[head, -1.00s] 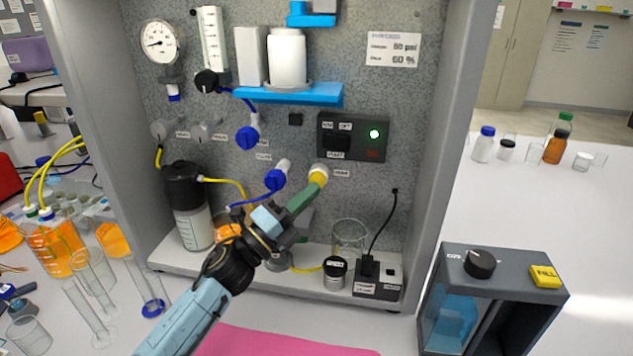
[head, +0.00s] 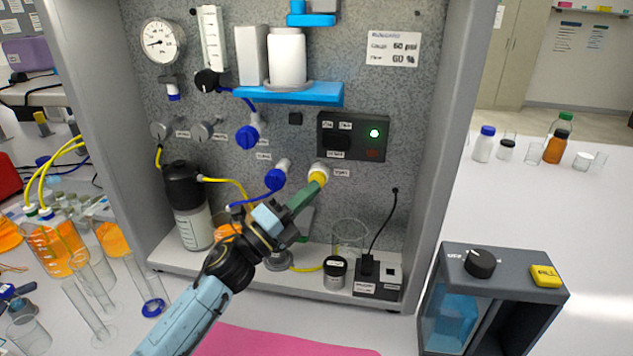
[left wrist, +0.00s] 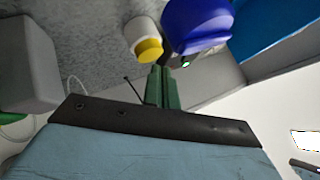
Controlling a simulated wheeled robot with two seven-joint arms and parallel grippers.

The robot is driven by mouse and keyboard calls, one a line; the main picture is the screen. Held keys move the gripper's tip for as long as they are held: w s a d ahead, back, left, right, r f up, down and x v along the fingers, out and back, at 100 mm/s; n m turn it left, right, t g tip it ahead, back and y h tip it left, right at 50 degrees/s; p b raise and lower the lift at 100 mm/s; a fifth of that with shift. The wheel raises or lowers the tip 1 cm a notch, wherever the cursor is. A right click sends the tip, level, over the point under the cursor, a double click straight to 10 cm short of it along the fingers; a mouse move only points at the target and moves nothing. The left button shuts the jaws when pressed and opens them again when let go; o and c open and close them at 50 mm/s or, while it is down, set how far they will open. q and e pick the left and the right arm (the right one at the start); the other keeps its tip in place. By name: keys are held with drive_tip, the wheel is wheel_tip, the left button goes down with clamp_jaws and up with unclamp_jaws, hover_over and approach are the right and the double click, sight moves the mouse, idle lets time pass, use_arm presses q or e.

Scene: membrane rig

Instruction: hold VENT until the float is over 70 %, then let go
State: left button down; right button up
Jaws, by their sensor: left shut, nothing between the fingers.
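The VENT button (head: 318,175) is a white round fitting with a yellow cap on the grey panel, with a small label to its right. My left gripper (head: 314,188) is shut and empty, its green fingertips at the yellow cap. The left wrist view also shows the yellow cap (left wrist: 149,50) just beyond the shut fingers (left wrist: 163,82); I cannot tell whether the cap is pressed in. The clear float tube (head: 211,40) stands upright at the panel's top left; its float is too small to read. My right gripper is not in view.
Blue valve knobs (head: 275,179) sit close left of the button. A dark control box (head: 353,136) with a lit green lamp is above it. A round gauge (head: 160,42) and a printed sign (head: 392,50) are higher up. A grey tank box (head: 490,266) stands at right.

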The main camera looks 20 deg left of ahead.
use_arm(q)
drive_tip(key=shift+w, duration=0.25)
drive_tip(key=shift+w+a, duration=0.2)
drive_tip(key=shift+w, duration=0.3)
idle(0.7)
drive_tip(key=shift+s, duration=0.1)
idle(2.8)
drive_tip(key=shift+s+d, duration=0.25)
drive_tip(key=shift+s, duration=0.55)
drive_tip(key=shift+s+d+p, duration=0.2)
drive_tip(key=shift+s, duration=0.6)
drive_tip(key=shift+s+d+p, duration=0.15)
drive_tip(key=shift+s+d, duration=0.05)
drive_tip(key=shift+s, duration=0.65)
drive_tip(key=shift+s+d+p, duration=0.2)
drive_tip(key=shift+s, duration=0.6)
